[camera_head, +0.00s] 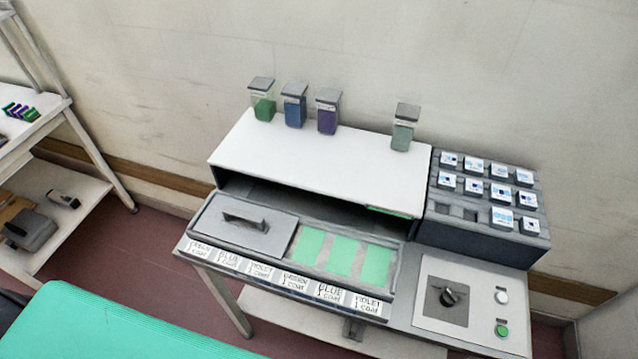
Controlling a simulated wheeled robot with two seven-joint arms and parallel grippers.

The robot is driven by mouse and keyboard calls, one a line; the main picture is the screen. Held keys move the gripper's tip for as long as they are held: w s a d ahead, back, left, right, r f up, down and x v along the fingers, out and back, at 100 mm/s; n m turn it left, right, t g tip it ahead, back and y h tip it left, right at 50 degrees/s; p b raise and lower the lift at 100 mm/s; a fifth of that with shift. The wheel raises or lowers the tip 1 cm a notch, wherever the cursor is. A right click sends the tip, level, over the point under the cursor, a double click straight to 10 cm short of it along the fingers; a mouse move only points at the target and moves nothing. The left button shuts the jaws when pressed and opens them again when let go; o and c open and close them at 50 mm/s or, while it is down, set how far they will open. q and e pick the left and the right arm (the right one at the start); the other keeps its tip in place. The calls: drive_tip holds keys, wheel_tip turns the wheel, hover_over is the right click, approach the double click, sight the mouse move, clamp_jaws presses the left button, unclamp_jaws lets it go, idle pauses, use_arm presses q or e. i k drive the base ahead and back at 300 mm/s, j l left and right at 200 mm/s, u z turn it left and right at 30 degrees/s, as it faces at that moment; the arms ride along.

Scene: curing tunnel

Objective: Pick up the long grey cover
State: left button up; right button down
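The long grey cover (240,236) is a flat grey plate with a dark raised handle across its middle. It lies over the left part of the grey tray (402,282) at the front of the white tunnel housing (316,158). Beside the cover, several light green panels lie uncovered in the tray. What is under the cover is hidden. Neither of my grippers is in view.
Several lidded jars, including a green jar (264,108), stand on the housing. A dark rack (478,233) of white-topped blocks and a knob panel (448,302) are at right. Shelves (75,215) stand at left; a teal surface (110,322) fills the lower left.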

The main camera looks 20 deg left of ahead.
sight(265, 231)
drive_tip(key=k+j+u, duration=0.1)
drive_tip(key=u, duration=0.35)
drive_tip(key=j+u, duration=0.15)
drive_tip(key=u, duration=0.3)
drive_tip(key=l+z, duration=0.3)
drive_tip(key=i+j, duration=0.05)
